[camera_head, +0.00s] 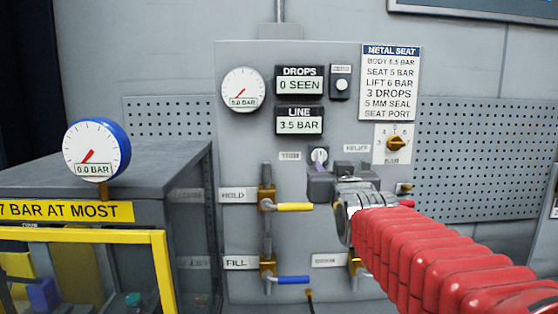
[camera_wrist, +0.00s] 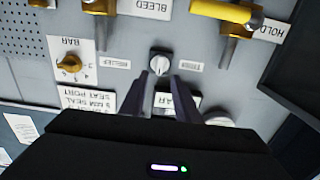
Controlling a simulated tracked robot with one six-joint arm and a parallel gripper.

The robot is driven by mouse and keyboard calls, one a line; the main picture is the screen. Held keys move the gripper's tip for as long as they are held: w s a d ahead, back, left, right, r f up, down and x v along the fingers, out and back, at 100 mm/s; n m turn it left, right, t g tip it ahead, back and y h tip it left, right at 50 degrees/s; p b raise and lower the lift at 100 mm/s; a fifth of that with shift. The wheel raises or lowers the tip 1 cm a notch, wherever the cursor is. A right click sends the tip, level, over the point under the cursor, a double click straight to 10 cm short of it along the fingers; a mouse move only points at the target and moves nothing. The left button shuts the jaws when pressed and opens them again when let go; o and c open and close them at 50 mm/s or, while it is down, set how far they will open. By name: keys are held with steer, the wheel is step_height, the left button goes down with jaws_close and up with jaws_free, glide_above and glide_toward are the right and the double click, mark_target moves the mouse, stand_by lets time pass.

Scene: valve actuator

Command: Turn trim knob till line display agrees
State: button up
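The trim knob (camera_head: 319,155) is a small light knob on the grey panel, right of the TRIM label. In the head view my gripper (camera_head: 320,168) partly covers the knob's lower side. The line display (camera_head: 299,125) reads 3.5 BAR.
The drops display (camera_head: 299,86) reads 0 SEEN. A METAL SEAT placard (camera_head: 390,82) hangs at right above the brass relief knob (camera_head: 396,144). The yellow hold lever (camera_head: 294,207) and blue fill lever (camera_head: 292,280) stick out below. A round gauge (camera_head: 243,89) reads 0.0 BAR.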

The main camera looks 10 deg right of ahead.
mark_target(321, 158)
steer(key=shift+x, duration=4)
steer(key=shift+c, duration=0.5)
jaws_close()
